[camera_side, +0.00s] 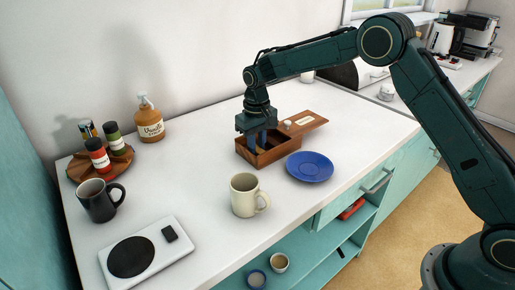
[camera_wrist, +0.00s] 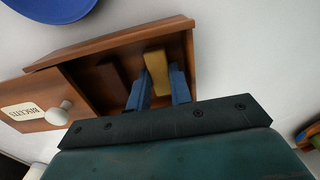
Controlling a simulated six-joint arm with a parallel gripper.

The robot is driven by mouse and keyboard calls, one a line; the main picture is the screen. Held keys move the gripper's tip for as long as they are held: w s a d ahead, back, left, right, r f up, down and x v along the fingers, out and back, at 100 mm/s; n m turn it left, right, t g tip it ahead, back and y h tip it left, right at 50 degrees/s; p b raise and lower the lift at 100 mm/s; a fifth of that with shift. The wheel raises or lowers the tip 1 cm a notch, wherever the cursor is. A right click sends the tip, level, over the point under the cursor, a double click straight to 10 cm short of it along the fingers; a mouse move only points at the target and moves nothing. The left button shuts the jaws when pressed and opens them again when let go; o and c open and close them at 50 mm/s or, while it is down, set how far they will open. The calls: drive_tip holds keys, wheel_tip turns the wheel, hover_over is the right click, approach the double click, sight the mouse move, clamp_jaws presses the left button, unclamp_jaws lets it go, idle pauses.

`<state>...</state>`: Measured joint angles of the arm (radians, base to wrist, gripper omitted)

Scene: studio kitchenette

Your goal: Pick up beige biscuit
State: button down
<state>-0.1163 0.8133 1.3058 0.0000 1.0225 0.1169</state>
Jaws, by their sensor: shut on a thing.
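The beige biscuit (camera_wrist: 157,71) shows in the wrist view as a bar inside the wooden biscuit box (camera_wrist: 184,24), between the blue fingers of my gripper (camera_wrist: 159,84). My gripper is shut on the biscuit. In the side view my gripper (camera_side: 261,143) points straight down into the box (camera_side: 267,157), and the biscuit is hidden there. The box lid (camera_wrist: 32,105), with a white knob and a label, is slid partly aside and covers part of the box. A darker brown shape (camera_wrist: 115,75) lies in the box beside the biscuit.
A blue plate (camera_side: 310,166) lies just right of the box, and a cream mug (camera_side: 244,196) stands in front. A black mug (camera_side: 98,201), a scale (camera_side: 146,254), a wooden spice tray (camera_side: 84,170) and a syrup bottle (camera_side: 151,121) are at left. The counter between is clear.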

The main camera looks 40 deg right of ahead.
sight(257, 148)
drive_tip(key=shift+r, duration=0.1)
wheel_tip(257, 148, up, 20)
idle(0.7)
drive_tip(key=shift+s, duration=0.1)
idle(0.5)
